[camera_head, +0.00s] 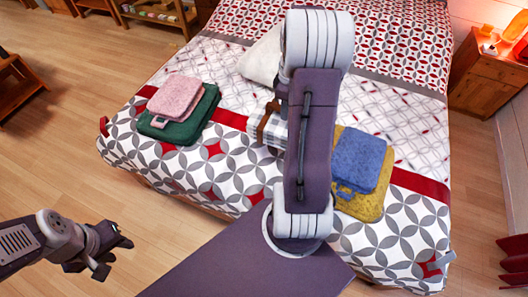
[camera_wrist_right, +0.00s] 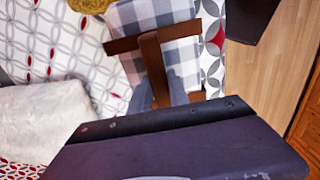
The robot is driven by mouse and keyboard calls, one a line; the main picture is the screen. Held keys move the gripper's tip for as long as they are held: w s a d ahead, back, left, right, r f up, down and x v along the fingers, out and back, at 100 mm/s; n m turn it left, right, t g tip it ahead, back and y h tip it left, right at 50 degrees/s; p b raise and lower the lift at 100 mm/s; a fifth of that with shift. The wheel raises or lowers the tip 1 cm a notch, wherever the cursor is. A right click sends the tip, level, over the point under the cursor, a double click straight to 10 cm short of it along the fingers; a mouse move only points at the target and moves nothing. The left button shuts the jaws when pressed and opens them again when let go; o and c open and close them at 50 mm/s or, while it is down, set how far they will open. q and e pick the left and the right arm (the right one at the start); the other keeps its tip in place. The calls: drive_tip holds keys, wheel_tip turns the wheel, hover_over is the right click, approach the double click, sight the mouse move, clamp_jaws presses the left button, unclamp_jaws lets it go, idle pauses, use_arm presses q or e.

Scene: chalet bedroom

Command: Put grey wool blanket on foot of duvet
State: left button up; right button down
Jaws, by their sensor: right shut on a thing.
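A grey-and-white checked folded blanket (camera_head: 265,133) with a brown strap (camera_head: 266,115) is at the foot part of the patterned duvet (camera_head: 150,160), partly hidden behind my right arm. I cannot tell if it rests on the duvet or hangs just above it. In the right wrist view the blanket (camera_wrist_right: 188,55) shows with its brown strap and crossbar (camera_wrist_right: 152,50). My right gripper (camera_wrist_right: 168,92) is shut on the strap there; the arm hides it in the head view. My left gripper (camera_head: 112,254) is open and empty above the floor, left of the bed.
A pink folded cloth (camera_head: 175,98) lies on a green one (camera_head: 183,128) to the left. A blue cloth (camera_head: 358,158) lies on a yellow one (camera_head: 365,205) to the right. A white cushion (camera_head: 260,58) lies behind. A wooden nightstand (camera_head: 482,85) stands right of the bed.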

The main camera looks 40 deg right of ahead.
drive_tip(key=shift+f+b, duration=0.95)
drive_tip(key=shift+f, duration=0.55)
drive_tip(key=shift+w, duration=0.15)
drive_tip(key=w+a+f, duration=0.2)
drive_tip(key=w, duration=0.1)
drive_tip(key=w+a+f+b, duration=0.1)
drive_tip(key=w+a+f, duration=0.1)
drive_tip(key=w, duration=0.1)
drive_tip(key=w+a+f, duration=0.1)
drive_tip(key=w+f, duration=0.2)
drive_tip(key=w, duration=0.1)
drive_tip(key=shift+a, duration=0.4)
drive_tip(key=shift+f+b, duration=0.65)
drive_tip(key=shift+f, duration=1.45)
drive_tip(key=c, duration=1.4)
unclamp_jaws()
drive_tip(key=shift+s, duration=0.1)
drive_tip(key=shift+o, duration=0.8)
